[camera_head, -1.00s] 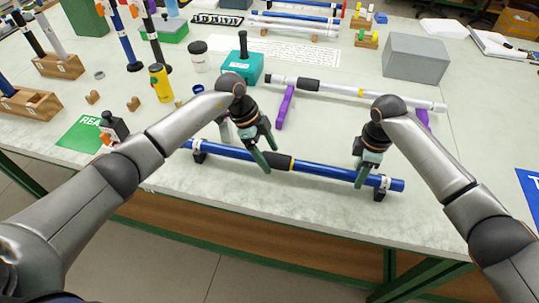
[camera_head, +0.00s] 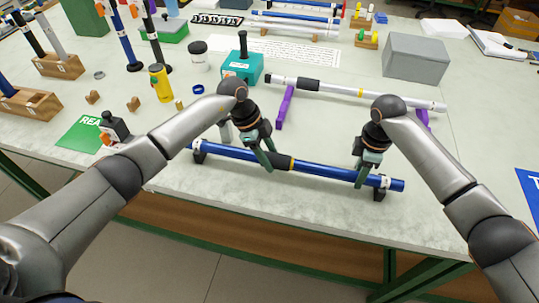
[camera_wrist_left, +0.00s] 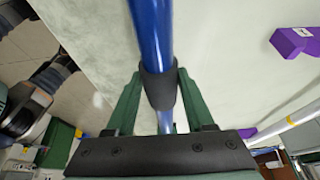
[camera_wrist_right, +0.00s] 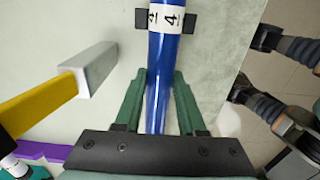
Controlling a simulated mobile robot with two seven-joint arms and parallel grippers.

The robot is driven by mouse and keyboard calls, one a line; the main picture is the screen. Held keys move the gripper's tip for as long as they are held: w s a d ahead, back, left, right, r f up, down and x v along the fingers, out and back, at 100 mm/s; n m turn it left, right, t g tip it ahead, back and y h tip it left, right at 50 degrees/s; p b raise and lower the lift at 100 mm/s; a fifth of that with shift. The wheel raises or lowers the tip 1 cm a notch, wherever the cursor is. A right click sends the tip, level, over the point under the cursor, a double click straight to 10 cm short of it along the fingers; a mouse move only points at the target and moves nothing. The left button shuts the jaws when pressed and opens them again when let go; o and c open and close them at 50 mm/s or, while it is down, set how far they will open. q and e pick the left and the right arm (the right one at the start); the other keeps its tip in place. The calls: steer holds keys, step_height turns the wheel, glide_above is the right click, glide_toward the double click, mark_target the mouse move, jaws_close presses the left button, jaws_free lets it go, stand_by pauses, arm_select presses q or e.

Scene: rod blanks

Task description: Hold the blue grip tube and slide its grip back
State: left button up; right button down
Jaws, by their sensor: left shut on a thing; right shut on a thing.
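The blue grip tube (camera_head: 325,172) lies level across black supports near the table's front edge.
Behind lies a silver tube (camera_head: 340,90) with a black grip, on purple supports (camera_head: 285,107). A teal block (camera_head: 243,68), a yellow bottle (camera_head: 160,84) and a grey box (camera_head: 416,58) stand farther back.

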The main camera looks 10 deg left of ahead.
mark_target(218, 146)
arm_select(q)
jaws_close()
steer(key=shift+a, duration=0.1)
steer(key=a, duration=1.3)
steer(key=shift+a, duration=0.7)
arm_select(e)
steer(key=shift+d+f, duration=0.1)
arm_select(q)
steer(key=o, duration=0.7)
jaws_free()
steer(key=o, duration=0.4)
steer(key=shift+d, duration=0.1)
steer(key=shift+c, duration=0.2)
